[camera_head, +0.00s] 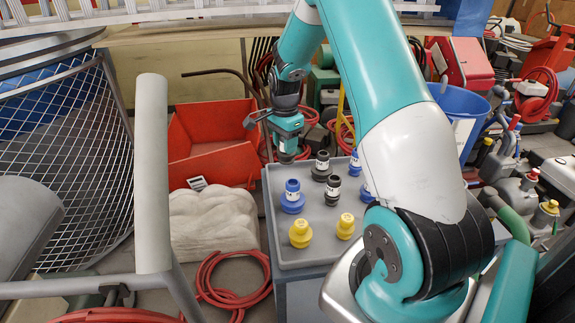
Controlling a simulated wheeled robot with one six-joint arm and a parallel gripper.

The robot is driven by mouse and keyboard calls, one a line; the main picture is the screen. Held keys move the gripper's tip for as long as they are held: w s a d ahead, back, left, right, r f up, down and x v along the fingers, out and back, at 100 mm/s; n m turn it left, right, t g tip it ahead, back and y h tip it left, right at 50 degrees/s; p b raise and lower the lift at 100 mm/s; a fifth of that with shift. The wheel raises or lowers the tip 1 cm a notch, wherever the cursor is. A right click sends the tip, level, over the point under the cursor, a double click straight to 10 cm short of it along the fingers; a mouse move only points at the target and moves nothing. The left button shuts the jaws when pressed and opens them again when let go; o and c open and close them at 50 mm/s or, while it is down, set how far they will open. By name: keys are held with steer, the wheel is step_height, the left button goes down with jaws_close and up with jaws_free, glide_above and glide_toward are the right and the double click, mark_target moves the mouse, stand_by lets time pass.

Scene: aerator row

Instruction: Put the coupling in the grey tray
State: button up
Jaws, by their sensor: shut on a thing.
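My gripper (288,150) hangs over the far left corner of a grey tray-like top (322,252). It is shut on a small dark thing, mostly hidden by the fingers, so I cannot tell its shape or colour well. Several flanged, coupling-like fittings stand upright on the grey top: a blue one (292,198), a black one (321,164), another black one (333,190), a yellow one (300,233) and a second yellow one (346,226). More blue ones (355,163) stand near the right side, partly hidden by my arm. I cannot see a separate grey tray.
A red open bin (210,140) stands behind on the left, with a pale sack (210,225) in front of it. A red hose (235,285) lies coiled on the floor. A wire mesh cage (75,170) is at left. A blue bucket (460,110) stands at right.

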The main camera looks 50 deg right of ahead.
mark_target(285, 163)
steer(key=shift+f, duration=3.6)
steer(key=shift+f, duration=0.2)
steer(key=o, duration=1.2)
steer(key=shift+r, duration=0.15)
